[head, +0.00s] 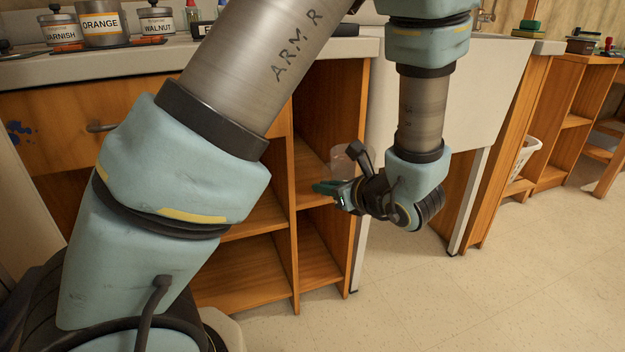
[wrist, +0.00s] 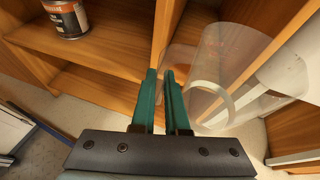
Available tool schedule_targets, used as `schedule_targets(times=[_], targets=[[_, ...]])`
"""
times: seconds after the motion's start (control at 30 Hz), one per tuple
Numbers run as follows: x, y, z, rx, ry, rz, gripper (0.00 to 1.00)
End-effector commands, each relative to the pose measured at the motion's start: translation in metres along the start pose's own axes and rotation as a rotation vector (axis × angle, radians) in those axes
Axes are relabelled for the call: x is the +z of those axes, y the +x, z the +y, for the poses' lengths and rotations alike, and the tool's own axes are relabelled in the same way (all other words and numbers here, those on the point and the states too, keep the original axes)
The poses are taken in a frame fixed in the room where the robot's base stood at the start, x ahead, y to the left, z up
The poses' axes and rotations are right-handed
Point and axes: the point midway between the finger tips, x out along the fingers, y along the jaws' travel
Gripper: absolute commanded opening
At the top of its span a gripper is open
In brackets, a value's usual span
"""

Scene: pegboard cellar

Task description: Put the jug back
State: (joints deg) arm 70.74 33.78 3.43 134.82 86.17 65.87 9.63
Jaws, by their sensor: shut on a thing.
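The jug is clear and see-through; it shows in the wrist view (wrist: 236,62) to the right of the finger pads, tilted in the picture. In the head view the jug (head: 347,158) is a faint shape just above my gripper, partly hidden by it. My gripper (head: 324,188) is at the front of the open shelving under the counter. In the wrist view its green fingers (wrist: 162,74) are close together, shut on the jug at its near left side, where a clear part meets them. I cannot tell whether the jug touches a shelf.
Wooden open shelves (head: 252,285) stand under the counter; a divider edge is close to my fingertips. A labelled can (wrist: 66,18) stands on a shelf at left. Paint tins (head: 102,25) stand on the counter. A white sink (head: 450,100) is at right. Floor is clear at lower right.

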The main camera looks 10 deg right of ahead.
Motion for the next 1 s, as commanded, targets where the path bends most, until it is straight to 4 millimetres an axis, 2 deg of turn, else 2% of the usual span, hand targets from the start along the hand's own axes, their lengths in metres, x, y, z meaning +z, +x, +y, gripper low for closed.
schedule_targets(times=[0.23,0.37,1.0], targets=[[0.001,0.001,0.0,0.0,-0.001,-0.001,0.0],[0.004,0.012,-0.003,0.002,-0.004,-0.001,0.0],[0.056,0.143,-0.039,0.002,-0.004,-0.002,0.0]])
